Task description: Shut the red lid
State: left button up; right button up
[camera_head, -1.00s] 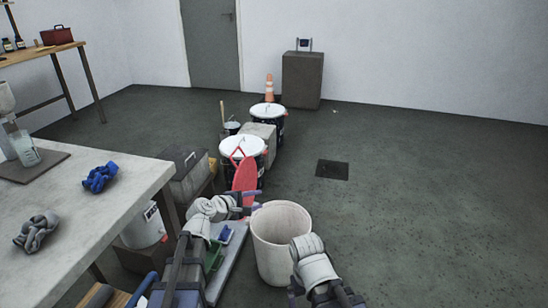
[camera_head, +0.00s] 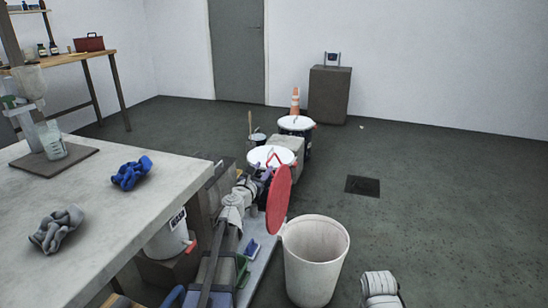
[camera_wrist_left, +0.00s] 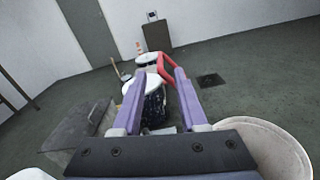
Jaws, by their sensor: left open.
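The red lid (camera_head: 279,200) stands raised, nearly upright, at the left edge of the round whitish bin (camera_head: 316,262). The bin's mouth is open. A red loop handle shows at the lid's top in the left wrist view (camera_wrist_left: 165,68). My left gripper (camera_head: 264,178) is open, just left of the lid's upper part, and the lid partly hides its fingers. In the left wrist view the purple fingers (camera_wrist_left: 156,76) are apart, with the red loop just beyond their tips. I cannot tell whether they touch. My right gripper is out of view; only part of that arm shows.
The pale table (camera_head: 130,210) holds a blue cloth (camera_head: 131,173) and a grey cloth (camera_head: 57,229). White-lidded drums (camera_head: 297,123) and a grey box stand behind the lid. A white bucket (camera_head: 166,240) is under the table edge. Floor right of the bin is clear.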

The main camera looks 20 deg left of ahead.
aim_at(273, 155)
pick_arm(q)
jog(key=w, duration=1)
jog(key=shift+w+a, duration=0.15)
jog(key=shift+a, duration=0.1)
jog(key=shift+c, duration=0.2)
grip_shut()
dwell(0.6)
